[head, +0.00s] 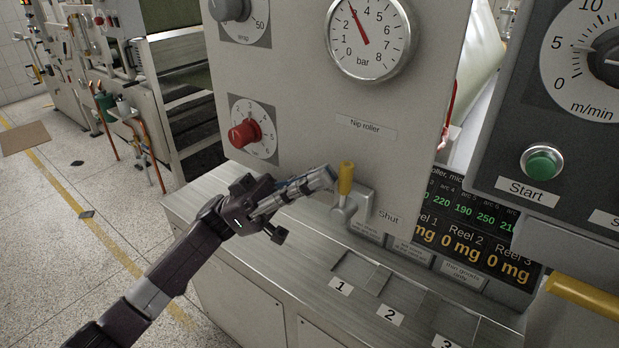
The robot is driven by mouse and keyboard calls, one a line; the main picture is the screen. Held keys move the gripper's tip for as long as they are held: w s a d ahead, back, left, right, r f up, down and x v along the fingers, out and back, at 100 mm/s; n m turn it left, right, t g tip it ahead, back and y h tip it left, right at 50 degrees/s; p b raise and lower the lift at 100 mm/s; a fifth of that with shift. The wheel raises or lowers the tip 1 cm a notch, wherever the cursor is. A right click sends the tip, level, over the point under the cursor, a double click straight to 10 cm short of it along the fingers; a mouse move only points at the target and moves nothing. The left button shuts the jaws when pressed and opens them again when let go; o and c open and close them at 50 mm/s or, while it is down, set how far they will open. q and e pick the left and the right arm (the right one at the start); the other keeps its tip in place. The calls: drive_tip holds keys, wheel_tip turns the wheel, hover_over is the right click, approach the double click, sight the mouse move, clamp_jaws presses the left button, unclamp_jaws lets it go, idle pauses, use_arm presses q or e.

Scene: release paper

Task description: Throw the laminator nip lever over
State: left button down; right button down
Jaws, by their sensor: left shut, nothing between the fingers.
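The nip lever (346,178) has a yellow grip that stands upright on a grey metal pivot. It is mounted low on the grey panel, below the "Nip roller" label (366,128) and just left of the word "Shut" (388,216). My left gripper (328,177) is shut and empty. Its fingertips are at the left side of the yellow grip, very close to it; I cannot tell whether they touch. My right gripper is not in view.
A control box with a green Start button (541,162) juts out at right, above a yellow bar (582,297). A ledge with numbered recesses (355,268) lies below the lever. Floor at left is mostly clear.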

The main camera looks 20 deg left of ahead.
use_arm(q)
drive_tip(key=y, duration=0.1)
drive_tip(key=d+y+p, duration=0.1)
drive_tip(key=s+d+r+m+y+p, duration=0.1)
drive_tip(key=shift+d+y, duration=0.15)
drive_tip(key=shift+y, duration=0.15)
drive_tip(key=shift+d, duration=0.15)
idle(0.5)
drive_tip(key=v, duration=1.2)
drive_tip(key=shift+p, duration=0.3)
